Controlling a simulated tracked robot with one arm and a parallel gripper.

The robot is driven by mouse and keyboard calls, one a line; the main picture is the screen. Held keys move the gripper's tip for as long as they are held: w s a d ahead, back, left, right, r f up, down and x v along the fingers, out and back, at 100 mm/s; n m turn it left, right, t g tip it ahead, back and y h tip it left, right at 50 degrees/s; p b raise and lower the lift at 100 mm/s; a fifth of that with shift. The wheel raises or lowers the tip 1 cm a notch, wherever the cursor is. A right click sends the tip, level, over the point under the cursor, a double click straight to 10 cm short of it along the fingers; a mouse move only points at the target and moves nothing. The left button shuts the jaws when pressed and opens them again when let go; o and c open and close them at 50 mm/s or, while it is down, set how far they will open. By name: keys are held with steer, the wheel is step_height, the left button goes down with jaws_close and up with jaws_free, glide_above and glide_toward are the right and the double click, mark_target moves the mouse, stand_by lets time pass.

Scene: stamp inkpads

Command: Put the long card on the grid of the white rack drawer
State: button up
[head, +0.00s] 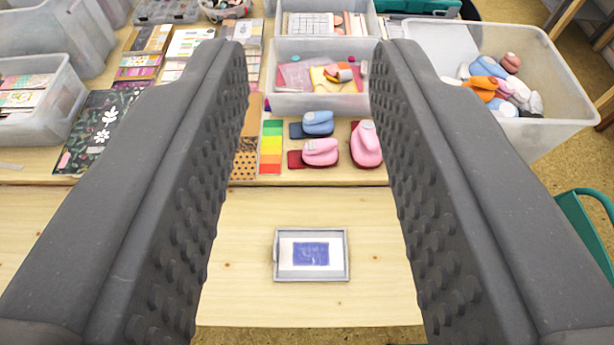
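My gripper (312,65) is open and empty, its two dark studded fingers wide apart on either side of the view. A long narrow card (271,147) with green, yellow, orange and red bands lies on the table beyond, nearer the left finger. At the top middle, a white drawer-like container (327,46) stands behind a clear bin. A white panel with a grid (309,24) shows inside it, left of some pinkish items. A small grey tray (346,256) with a white and blue pad lies on the near wood between the fingers.
Blue and pink punches (320,152) stand right of the card. A clear bin (300,103) of colourful items is behind them. A large bin (570,95) is at right, a dark floral folder (95,130) at left. The near wood around the tray is bare.

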steer(key=w+f+g, duration=0.4)
steer(key=w+f, duration=0.5)
steer(key=f, duration=0.3)
steer(key=g+p, duration=0.1)
steer(key=g, duration=1)
glide_above(275, 247)
step_height(275, 247, down, 35)
step_height(275, 247, down, 8)
steer(key=shift+w+d+f+b, duration=0.1)
steer(key=shift+b, duration=0.75)
steer(key=shift+f+b, duration=0.9)
steer(key=shift+f, duration=1.6)
steer(key=shift+a, duration=0.2)
jaws_close()
